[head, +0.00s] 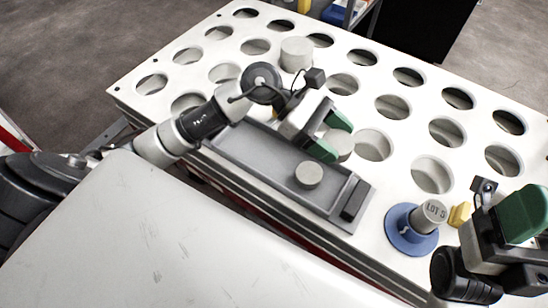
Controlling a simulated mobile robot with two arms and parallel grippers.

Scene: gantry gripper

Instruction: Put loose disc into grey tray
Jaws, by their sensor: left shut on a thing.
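The grey tray (262,158) is a long shallow tray lying along the near edge of the white holed table. One light grey disc (309,176) lies in its right part. My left gripper (333,136), with green fingertips, is above the tray's far edge. It is shut on another pale grey disc (342,147), partly hidden by the fingers. My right gripper (508,217) is at the lower right, cut by the frame edge. One green finger shows clearly, and I cannot tell how far it is open.
The white table (290,87) has rows of round holes; a pale cylinder (296,54) stands at one of them. A blue round base (404,233) with a labelled grey cylinder (430,214) stands right of the tray. A yellow piece (460,214) is beside my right gripper.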

